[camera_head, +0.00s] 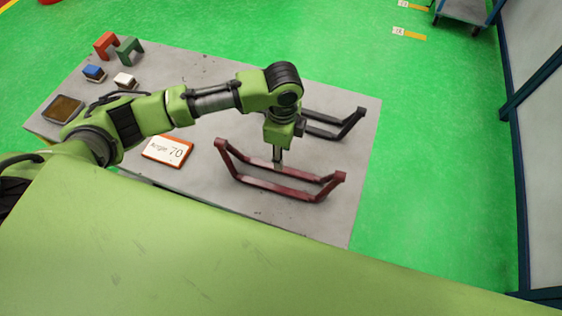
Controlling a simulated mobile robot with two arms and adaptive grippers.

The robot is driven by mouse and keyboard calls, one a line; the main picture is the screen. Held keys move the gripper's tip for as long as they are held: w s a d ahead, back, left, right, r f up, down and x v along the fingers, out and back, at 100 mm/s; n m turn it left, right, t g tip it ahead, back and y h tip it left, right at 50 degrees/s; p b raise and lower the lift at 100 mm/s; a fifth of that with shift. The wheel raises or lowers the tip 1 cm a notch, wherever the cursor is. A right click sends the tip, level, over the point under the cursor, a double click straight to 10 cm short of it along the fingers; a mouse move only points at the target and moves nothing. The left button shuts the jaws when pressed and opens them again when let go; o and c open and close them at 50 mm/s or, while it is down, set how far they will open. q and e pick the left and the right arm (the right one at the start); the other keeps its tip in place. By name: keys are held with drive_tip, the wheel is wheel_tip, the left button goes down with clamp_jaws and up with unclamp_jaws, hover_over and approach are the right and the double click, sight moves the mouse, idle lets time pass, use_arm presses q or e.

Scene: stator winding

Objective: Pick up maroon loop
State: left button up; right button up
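The maroon loop (268,187) is a long frame with raised ends, lying on the right part of the grey table (340,205). My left gripper (278,162) points down at the loop's far long bar, near its middle. Its narrow fingers overlap the bar in the picture. Whether they are open or shut on it is too small to tell. The loop appears to rest on the table. My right gripper is not in view.
A dark grey loop (348,124) lies behind, partly hidden by my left arm. A sign reading "Angle 70" (167,150) lies left of the maroon loop. Red (106,42) and green (128,47) arches, a blue-topped block (94,73), a white-topped block (125,80) and a dark tray (63,108) stand far left.

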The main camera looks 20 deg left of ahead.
use_arm(q)
drive_tip(key=shift+f, duration=1.05)
drive_tip(key=shift+w+f, duration=0.15)
drive_tip(key=shift+f, duration=0.1)
wheel_tip(320, 180, down, 4)
drive_tip(key=shift+a+f+p, duration=0.1)
drive_tip(key=shift+f+p, duration=0.05)
drive_tip(key=shift+p, duration=0.85)
drive_tip(key=shift+f, duration=0.4)
clamp_jaws()
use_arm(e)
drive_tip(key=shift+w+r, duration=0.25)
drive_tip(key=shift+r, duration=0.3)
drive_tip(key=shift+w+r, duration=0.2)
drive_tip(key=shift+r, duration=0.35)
